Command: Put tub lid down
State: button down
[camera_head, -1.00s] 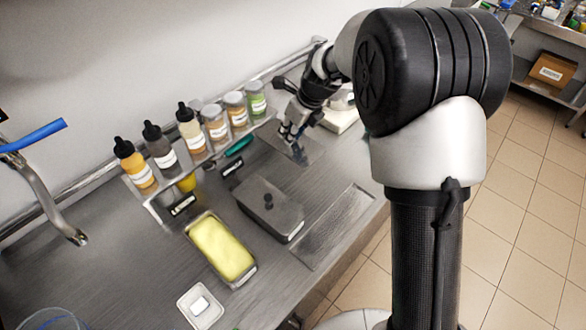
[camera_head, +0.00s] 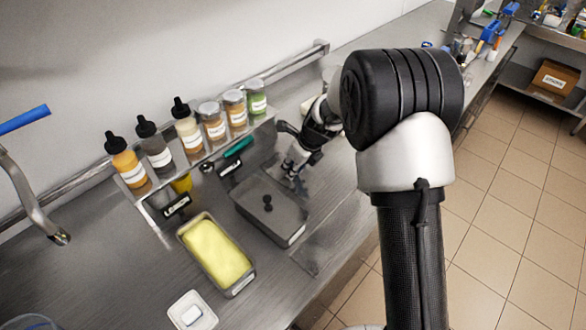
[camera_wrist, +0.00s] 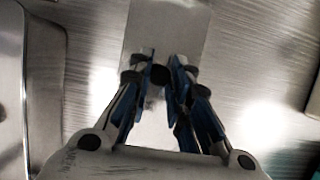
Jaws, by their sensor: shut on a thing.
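My gripper (camera_head: 292,172) is over the counter, just behind and right of a lidded steel tub. In the wrist view my gripper (camera_wrist: 160,80) is shut on a small dark knob of a flat grey steel tub lid (camera_wrist: 172,28). The lid lies below the fingers, which hide its middle. In the head view the held lid is mostly hidden and blends with the counter. I cannot tell whether it touches the counter. The lidded tub (camera_head: 262,220) has its own black knob. An open tub of yellow ice cream (camera_head: 215,252) stands to its left.
A rack (camera_head: 165,197) with several bottles and jars runs along the wall behind the tubs. A white dish (camera_head: 192,312) sits near the front. A teal-handled tool (camera_head: 238,147) lies by the rack. Bare counter (camera_head: 340,205) shows right of my gripper. The lidded tub's edge (camera_wrist: 40,90) is close left.

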jog(key=shift+f, duration=0.1)
jog(key=c, duration=1.5)
grip_release()
jog(key=p+v, duration=0.4)
jog(key=v, duration=0.8)
jog(key=shift+r, duration=0.3)
jog(key=s+d+r+n+h, duration=0.1)
jog(key=s+d+r+n, duration=0.3)
jog(key=s+r+n, duration=1.1)
jog(key=s+d+n, duration=0.1)
jog(key=s+n, duration=0.3)
jog(key=s, duration=0.2)
jog(key=s+d+n+t+h, duration=0.1)
jog(key=s+d+n, duration=0.1)
jog(key=s+n, duration=0.2)
jog(key=s+d+n+h, duration=0.1)
jog(key=s+n, duration=0.3)
jog(key=s, duration=0.4)
jog(key=shift+d, duration=0.35)
